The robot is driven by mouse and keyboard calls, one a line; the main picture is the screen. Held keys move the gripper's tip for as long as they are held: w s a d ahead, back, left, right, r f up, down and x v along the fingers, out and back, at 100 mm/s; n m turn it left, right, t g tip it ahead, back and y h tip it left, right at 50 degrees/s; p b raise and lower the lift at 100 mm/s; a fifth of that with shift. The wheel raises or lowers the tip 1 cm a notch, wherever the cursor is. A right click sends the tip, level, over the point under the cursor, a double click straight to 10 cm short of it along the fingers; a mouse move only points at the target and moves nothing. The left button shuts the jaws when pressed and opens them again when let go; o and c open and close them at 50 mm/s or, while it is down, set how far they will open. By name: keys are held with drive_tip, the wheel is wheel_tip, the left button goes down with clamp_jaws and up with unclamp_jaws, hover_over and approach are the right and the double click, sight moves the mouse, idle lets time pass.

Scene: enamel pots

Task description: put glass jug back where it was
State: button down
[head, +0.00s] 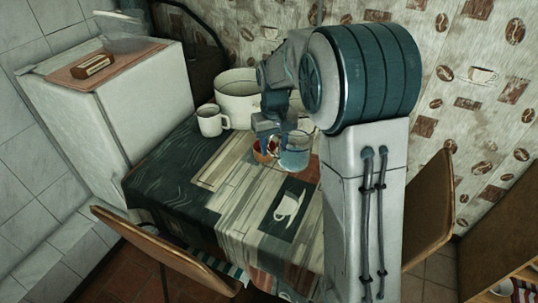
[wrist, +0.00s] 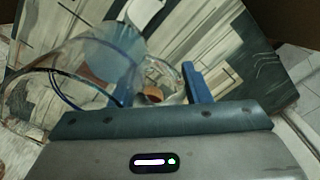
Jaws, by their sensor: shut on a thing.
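The clear, bluish glass jug (head: 295,155) is over the table in the head view, at the right of my gripper. My gripper (head: 268,133) is shut on the jug, seen from behind and partly hidden by my arm. In the wrist view the jug (wrist: 95,62) is large and see-through at the left, partly around the left finger. My gripper's two blue fingers (wrist: 160,80) stand apart with part of the glass between them. I cannot tell whether the jug's base touches the table.
A small reddish cup (head: 262,152) is close beside the jug. A white mug (head: 211,121) and a white pot (head: 238,97) stand at the back of the table (head: 240,215). A white fridge (head: 135,115) is at the left. The table's front is clear; chairs flank it.

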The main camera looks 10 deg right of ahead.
drive_tip(key=s+a+f+n+b, duration=0.5)
drive_tip(key=f+n+b, duration=0.1)
drive_tip(key=n+b, duration=0.3)
drive_tip(key=shift+w+d+f+p, duration=0.1)
drive_tip(key=shift+w+d+f, duration=0.15)
drive_tip(key=shift+w+f, duration=1.65)
drive_tip(key=shift+w+d+f+p, duration=0.15)
drive_tip(key=shift+w+d+f, duration=0.05)
drive_tip(key=shift+w+f, duration=1.75)
drive_tip(key=shift+w+d+f+p, duration=0.1)
drive_tip(key=shift+w+d+f, duration=0.15)
drive_tip(key=shift+w+f, duration=1.65)
drive_tip(key=shift+w+r, duration=0.1)
drive_tip(key=shift+w, duration=0.05)
drive_tip(key=c, duration=0.8)
unclamp_jaws()
